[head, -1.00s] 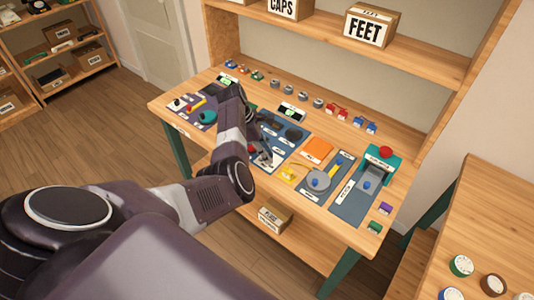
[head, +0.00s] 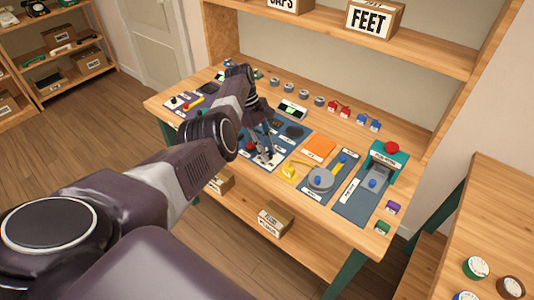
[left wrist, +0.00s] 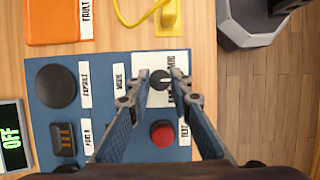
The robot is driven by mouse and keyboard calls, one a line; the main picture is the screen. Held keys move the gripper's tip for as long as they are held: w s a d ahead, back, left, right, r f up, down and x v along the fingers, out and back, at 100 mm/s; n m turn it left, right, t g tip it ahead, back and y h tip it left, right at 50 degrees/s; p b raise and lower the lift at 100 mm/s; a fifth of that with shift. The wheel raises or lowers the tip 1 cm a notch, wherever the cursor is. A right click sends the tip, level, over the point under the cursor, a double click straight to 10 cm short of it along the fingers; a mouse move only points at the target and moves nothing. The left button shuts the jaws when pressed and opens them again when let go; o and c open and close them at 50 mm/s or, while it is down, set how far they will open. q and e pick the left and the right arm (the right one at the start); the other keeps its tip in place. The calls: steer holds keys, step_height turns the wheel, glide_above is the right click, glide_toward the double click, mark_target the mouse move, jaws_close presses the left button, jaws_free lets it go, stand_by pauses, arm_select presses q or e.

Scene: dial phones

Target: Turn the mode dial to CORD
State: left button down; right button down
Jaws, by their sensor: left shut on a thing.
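The mode dial is a small black knob (left wrist: 160,80) with a white pointer mark, on a white plate of the blue test panel (left wrist: 105,65). My left gripper (left wrist: 159,82) is shut on this knob, one fingertip on each side. The MODE label (left wrist: 119,79) is beside the plate; the plate's own lettering is partly covered by my fingers, so I cannot read which setting the pointer faces. In the head view my left gripper (head: 268,154) reaches down to the panel (head: 290,145), and its fingers hide most of the knob. My right gripper is not in view.
A red button (left wrist: 162,133) sits close beside my fingers. A round black pad (left wrist: 55,86) and a display reading OFF (left wrist: 12,135) are on the other side. An orange pad (head: 318,149) and a yellow part (head: 293,172) lie beside the panel.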

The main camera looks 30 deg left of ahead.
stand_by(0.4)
arm_select(q)
steer(key=c, duration=1.7)
jaws_free()
steer(key=shift+c, duration=0.2)
steer(key=v, duration=1.2)
